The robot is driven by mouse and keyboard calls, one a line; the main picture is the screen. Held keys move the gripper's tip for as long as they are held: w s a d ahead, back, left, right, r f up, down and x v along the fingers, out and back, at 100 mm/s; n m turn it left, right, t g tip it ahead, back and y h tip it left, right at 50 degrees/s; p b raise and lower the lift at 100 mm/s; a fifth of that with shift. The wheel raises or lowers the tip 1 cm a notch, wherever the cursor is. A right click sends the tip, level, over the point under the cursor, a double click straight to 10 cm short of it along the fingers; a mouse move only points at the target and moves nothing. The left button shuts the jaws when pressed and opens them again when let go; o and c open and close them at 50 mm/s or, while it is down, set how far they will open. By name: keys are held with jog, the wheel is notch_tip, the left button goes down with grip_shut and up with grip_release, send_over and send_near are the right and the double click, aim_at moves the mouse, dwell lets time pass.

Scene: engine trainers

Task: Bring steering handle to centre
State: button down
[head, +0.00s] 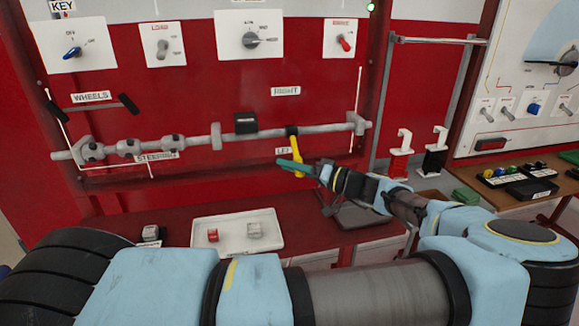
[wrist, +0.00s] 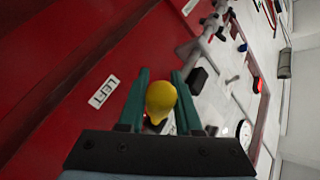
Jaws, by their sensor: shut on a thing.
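The steering handle (head: 296,150) is yellow and hangs from a black collar (head: 292,131) on the grey horizontal steering bar (head: 250,133). It points down, beside the LEFT label (head: 283,151) and below the RIGHT label (head: 286,91). My gripper (head: 298,166) is at the handle's lower end, with its green fingers around it. In the wrist view the handle's rounded yellow end (wrist: 160,100) sits between the two green fingers, and the gripper is shut on it. The contact itself is partly hidden.
A black block (head: 246,122) sits at the bar left of the handle. A white tray (head: 208,241) with small red and grey blocks stands on the red shelf below. A side table (head: 545,205) with small parts is at the right. The red panel (head: 225,75) stands close behind the bar.

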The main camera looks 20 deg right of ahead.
jog(key=shift+r, duration=0.1)
jog(key=shift+s+a+r+m+g+h+p, duration=0.1)
jog(key=shift+s+r+m+g+h+p, duration=0.3)
jog(key=shift+r+m+g+p, duration=0.45)
jog(key=shift+s+d+r+m+g+h+p, duration=0.1)
jog(key=shift+s+r+m+g+h+p, duration=0.15)
jog(key=shift+s+r+m+g+p, duration=0.5)
jog(key=shift+s+a+r+m+g+h+p, duration=0.1)
jog(key=shift+r+m+g+h+p, duration=0.35)
jog(key=shift+r+p, duration=0.65)
jog(key=shift+f, duration=0.15)
jog(key=c, duration=0.6)
grip_release()
jog(key=shift+w, duration=0.1)
jog(key=b+v, duration=0.3)
jog(key=v, duration=0.8)
